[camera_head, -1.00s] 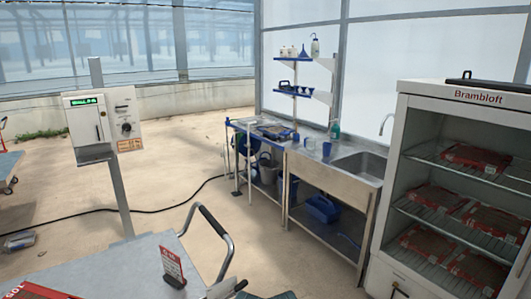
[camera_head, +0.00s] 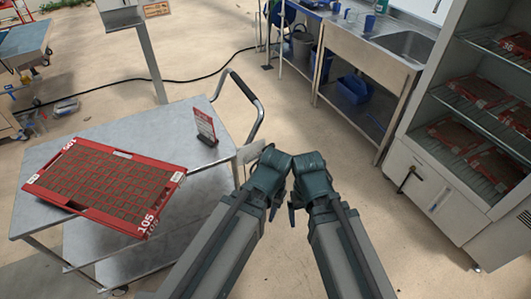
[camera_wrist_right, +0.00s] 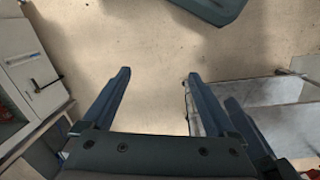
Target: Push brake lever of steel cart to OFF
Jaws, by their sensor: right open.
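The steel cart (camera_head: 85,137) stands at the left in the head view, with a bent tubular handle (camera_head: 252,103) at its right end. I cannot make out its brake lever; my arms cover part of that end. My right gripper (camera_head: 307,182) is right of the cart, apart from it, over bare floor. In the right wrist view its two fingers (camera_wrist_right: 158,74) are spread with nothing between them; grey cart surfaces (camera_wrist_right: 270,95) show beyond the right finger. My left gripper (camera_head: 266,183) is close beside the right one, near the cart's edge; its fingers are mostly hidden.
A red seed tray (camera_head: 152,209) marked 105 and a small red-and-white sign (camera_head: 205,127) are on the cart. A white cabinet (camera_head: 432,200) with shelves stands at the right, a sink bench (camera_head: 352,70) behind. The floor between cart and cabinet is clear.

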